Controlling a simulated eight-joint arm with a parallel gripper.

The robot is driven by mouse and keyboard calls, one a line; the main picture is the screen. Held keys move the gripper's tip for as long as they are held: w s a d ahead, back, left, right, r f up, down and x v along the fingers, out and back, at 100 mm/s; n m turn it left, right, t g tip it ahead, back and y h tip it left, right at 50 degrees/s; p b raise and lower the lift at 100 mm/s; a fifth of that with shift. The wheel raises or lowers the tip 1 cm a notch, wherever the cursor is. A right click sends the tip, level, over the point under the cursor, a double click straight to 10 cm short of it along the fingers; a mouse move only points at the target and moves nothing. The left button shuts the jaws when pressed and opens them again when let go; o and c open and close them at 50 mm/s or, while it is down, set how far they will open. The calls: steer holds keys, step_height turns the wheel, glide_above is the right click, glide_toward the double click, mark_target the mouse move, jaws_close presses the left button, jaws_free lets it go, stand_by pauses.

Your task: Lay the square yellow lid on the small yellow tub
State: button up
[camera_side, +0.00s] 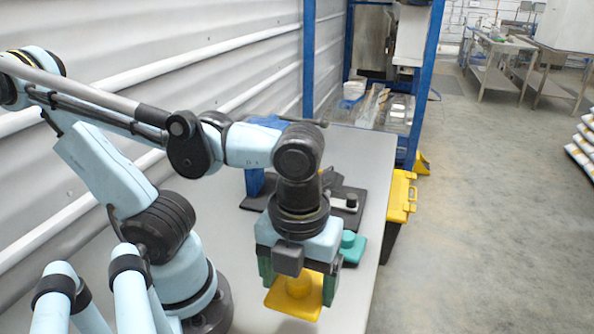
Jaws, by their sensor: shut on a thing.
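The square yellow lid (278,301) with a raised round knob is under my gripper (298,284). My gripper points down, and its green fingers are on either side of the lid's raised middle, shut on it. The lid looks roughly level near the front of the grey table. I cannot tell whether it touches anything below. No small yellow tub can be made out; the lid and gripper hide what lies directly beneath and behind them.
A teal knobbed piece (352,246) is just right of my gripper. A dark fixture (347,200) and blue block (254,182) stand behind. A black-and-yellow toolbox (402,198) stands beyond the table's right edge. The grey tabletop (362,150) is clear at the back.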

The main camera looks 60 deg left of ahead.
steer(key=shift+w+r, duration=0.25)
steer(key=shift+w, duration=0.05)
steer(key=w+a+r+n, duration=0.3)
steer(key=w+a+n, duration=0.4)
steer(key=w+a, duration=0.25)
steer(key=w+a+r+n, duration=0.2)
steer(key=w+a+n, duration=0.55)
steer(key=a, duration=0.35)
steer(key=a+n, duration=0.4)
steer(key=a, duration=0.7)
steer(key=shift+w+d+f, duration=0.1)
steer(key=shift+w+f, duration=0.05)
steer(key=shift+f, duration=1.15)
steer(key=shift+w+d+f, duration=0.1)
steer(key=shift+f, duration=1.25)
steer(key=shift+w+d+f, duration=0.1)
steer(key=shift+w+f, duration=0.05)
steer(key=shift+f, duration=1.15)
steer(key=o, duration=0.9)
